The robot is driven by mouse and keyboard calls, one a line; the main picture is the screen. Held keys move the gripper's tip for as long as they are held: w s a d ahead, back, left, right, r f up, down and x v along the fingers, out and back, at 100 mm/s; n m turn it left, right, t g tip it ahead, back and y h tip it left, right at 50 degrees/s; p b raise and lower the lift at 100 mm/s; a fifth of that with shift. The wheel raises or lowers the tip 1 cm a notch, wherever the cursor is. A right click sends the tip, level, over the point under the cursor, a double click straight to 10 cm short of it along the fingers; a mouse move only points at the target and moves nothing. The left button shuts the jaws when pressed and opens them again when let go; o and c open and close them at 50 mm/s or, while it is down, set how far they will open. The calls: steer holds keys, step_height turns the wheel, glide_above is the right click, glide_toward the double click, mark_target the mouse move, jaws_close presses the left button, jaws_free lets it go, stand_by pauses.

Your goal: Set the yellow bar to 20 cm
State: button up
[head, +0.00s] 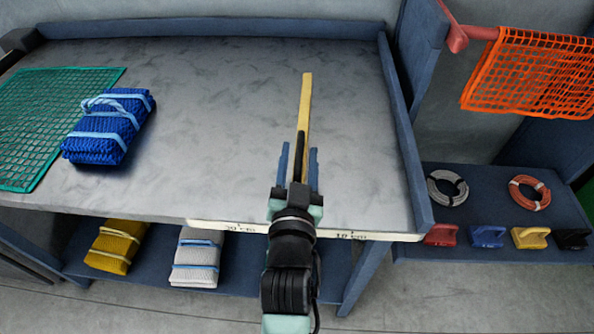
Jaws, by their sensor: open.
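The yellow bar (306,100) lies lengthwise on the grey tabletop, running from the far part of the table toward the front edge. Its near end is hidden behind my gripper. My gripper (298,149) is open, with one blue finger on each side of the bar's near part. A narrow dark piece shows between the fingers along the bar; I cannot tell what it belongs to. A pale scale strip (205,225) runs along the table's front edge, with a mark reading about 20 cm left of my arm and 10 cm right of it. My arm covers the scale between them.
A folded blue net (108,128) and a green net (40,120) lie on the table's left. A raised blue rim (402,130) bounds the table (215,120) on the right. Orange netting (530,75) hangs at right, above a shelf with coils and coloured blocks. The middle tabletop is clear.

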steer(key=s, duration=1.2)
steer(key=shift+s+p, duration=0.35)
